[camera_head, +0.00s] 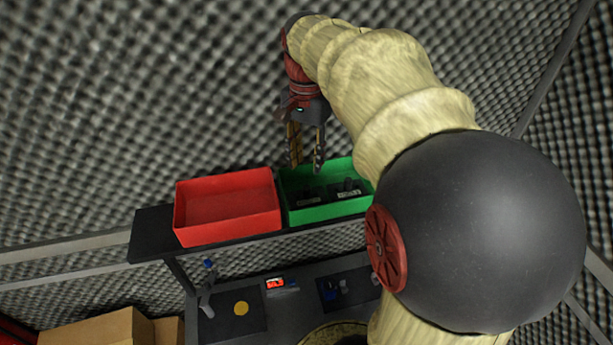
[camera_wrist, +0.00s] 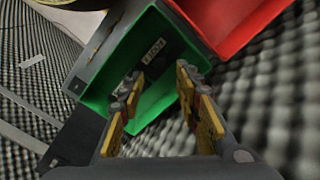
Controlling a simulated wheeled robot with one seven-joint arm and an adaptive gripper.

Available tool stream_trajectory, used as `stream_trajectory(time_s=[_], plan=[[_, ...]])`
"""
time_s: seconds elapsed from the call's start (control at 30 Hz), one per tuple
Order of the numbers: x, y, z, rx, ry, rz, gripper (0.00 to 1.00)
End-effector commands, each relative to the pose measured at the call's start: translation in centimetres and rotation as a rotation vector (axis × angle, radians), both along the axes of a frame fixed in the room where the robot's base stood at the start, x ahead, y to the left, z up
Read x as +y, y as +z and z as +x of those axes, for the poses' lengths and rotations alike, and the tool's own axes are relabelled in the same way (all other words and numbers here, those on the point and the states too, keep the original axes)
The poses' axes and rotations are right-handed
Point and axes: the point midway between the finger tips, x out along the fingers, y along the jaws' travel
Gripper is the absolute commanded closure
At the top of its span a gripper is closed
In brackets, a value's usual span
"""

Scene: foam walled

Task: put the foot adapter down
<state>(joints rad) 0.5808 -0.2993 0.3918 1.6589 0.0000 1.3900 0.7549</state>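My gripper (camera_head: 307,152) hangs fingers-down just above the back of the green bin (camera_head: 322,214). Its two fingers stand apart with nothing visible between them; the wrist view shows the same open gap (camera_wrist: 155,105). Dark parts (camera_head: 348,187) with pale labels lie inside the green bin. I cannot tell for sure which of them is the foot adapter. In the wrist view the green bin (camera_wrist: 112,62) lies beneath the fingers, with a white label (camera_wrist: 154,51) inside it. The fingers hide part of the bin's inside.
An empty red bin (camera_head: 228,205) stands left of the green one on a dark raised shelf (camera_head: 152,232). Cardboard boxes (camera_head: 95,330) stand at lower left. Foam walls surround everything.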

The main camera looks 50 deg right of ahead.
Motion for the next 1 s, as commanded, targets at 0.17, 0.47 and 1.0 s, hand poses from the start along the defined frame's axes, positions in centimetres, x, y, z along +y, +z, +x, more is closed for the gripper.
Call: stream_trajectory(time_s=[0.17, 0.47, 1.0], plan=[[0.0, 2.5, 0.0, 0.000, 0.000, 0.000, 0.67], [3.3, 3.5, -0.2, -0.044, 0.145, -0.029, 0.67], [21.6, -3.9, -7.0, -0.389, 1.224, -0.301, 0.67]])
